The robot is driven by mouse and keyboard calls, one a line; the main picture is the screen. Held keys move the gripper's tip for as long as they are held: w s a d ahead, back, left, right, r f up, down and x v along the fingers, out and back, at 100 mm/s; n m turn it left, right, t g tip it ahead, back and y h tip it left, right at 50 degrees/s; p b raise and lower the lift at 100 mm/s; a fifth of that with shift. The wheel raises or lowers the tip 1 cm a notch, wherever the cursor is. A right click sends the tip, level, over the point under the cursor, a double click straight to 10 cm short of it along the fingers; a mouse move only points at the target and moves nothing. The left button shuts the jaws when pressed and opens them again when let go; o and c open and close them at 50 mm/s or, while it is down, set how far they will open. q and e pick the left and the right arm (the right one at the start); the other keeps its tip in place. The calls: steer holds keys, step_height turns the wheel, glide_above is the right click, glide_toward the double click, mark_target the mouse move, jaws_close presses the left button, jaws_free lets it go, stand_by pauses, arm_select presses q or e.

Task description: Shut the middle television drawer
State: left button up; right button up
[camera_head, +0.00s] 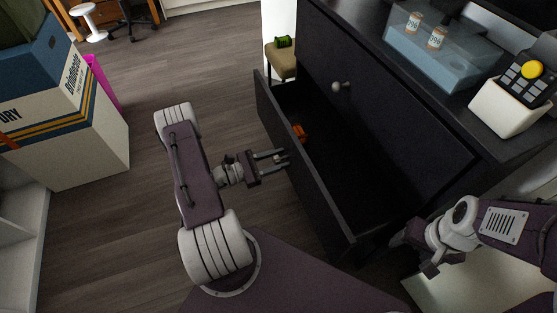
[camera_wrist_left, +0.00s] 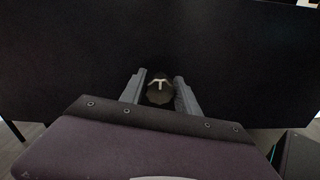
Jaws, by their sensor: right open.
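The dark television cabinet (camera_head: 385,62) stands at the right in the head view. One of its drawers (camera_head: 313,188) is pulled out, with a small orange thing (camera_head: 299,132) inside near the front panel. My left gripper (camera_head: 283,158) is at the outer face of that panel, its fingers on either side of the round knob. The left wrist view shows the knob (camera_wrist_left: 160,89) between the fingers; I cannot tell whether they press on it. My right gripper (camera_head: 412,254) is open and empty, low at the right, apart from the drawer.
A closed upper front with a knob (camera_head: 340,86) is above the open drawer. On the cabinet top are a clear blue box (camera_head: 440,62) and a white holder (camera_head: 502,108). A beige stool (camera_head: 281,62) stands behind the drawer. Boxes (camera_head: 75,140) stand at left; open floor (camera_head: 195,65) lies between.

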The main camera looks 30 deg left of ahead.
arm_select(q)
jaws_close()
stand_by(1.4)
